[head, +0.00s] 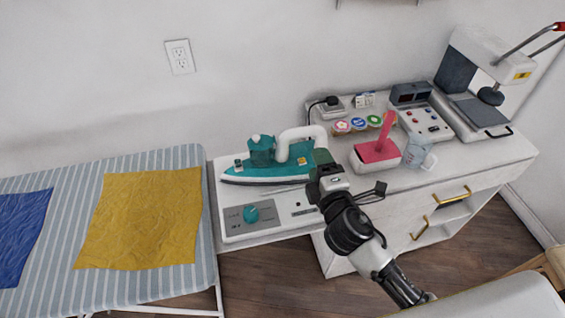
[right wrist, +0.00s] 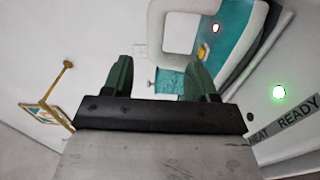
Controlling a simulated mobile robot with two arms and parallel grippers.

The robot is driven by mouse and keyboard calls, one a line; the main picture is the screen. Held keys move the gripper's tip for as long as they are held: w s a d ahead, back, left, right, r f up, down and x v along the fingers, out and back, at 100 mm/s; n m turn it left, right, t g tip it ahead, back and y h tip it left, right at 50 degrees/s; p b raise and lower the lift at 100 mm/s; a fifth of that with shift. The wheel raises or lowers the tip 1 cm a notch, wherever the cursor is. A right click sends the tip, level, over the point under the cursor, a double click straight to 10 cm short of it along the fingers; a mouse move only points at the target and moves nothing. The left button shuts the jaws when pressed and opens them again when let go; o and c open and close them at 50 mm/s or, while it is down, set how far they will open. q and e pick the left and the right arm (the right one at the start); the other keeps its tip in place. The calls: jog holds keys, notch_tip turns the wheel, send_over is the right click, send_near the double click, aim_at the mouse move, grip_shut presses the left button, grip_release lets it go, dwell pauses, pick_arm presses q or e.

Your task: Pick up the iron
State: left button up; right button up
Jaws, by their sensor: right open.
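The teal iron (head: 278,166) with a white handle (head: 300,135) rests on the white iron station (head: 262,217) at the right end of the ironing board. My right gripper (head: 322,165) is at the right end of the iron, partly hiding it in the head view. In the right wrist view my right gripper (right wrist: 160,82) is open, its two green fingers apart. Beyond the fingers are the iron's white handle and teal body (right wrist: 228,45). The gap between the fingers shows part of the teal body, and no grip on the handle is visible. My left gripper is not in view.
The striped ironing board (head: 80,190) holds a yellow cloth (head: 145,218) and a blue cloth (head: 20,232).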

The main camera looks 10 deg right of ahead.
aim_at(309, 135)
jog(key=w+p, duration=0.1)
jog(key=w, duration=0.4)
jog(key=shift+w+a+r, duration=0.1)
jog(key=shift+w+a, duration=0.05)
jog(key=shift+w, duration=0.15)
jog(key=w, duration=0.2)
jog(key=w+p, duration=0.1)
jog(key=w, duration=0.1)
jog(key=shift+w+r+p, duration=0.2)
jog(key=shift+w+p, duration=0.1)
jog(key=shift+w, duration=0.35)
jog(key=shift+c, duration=0.3)
grip_shut()
jog(key=shift+f, duration=0.1)
jog(key=shift+r, duration=0.2)
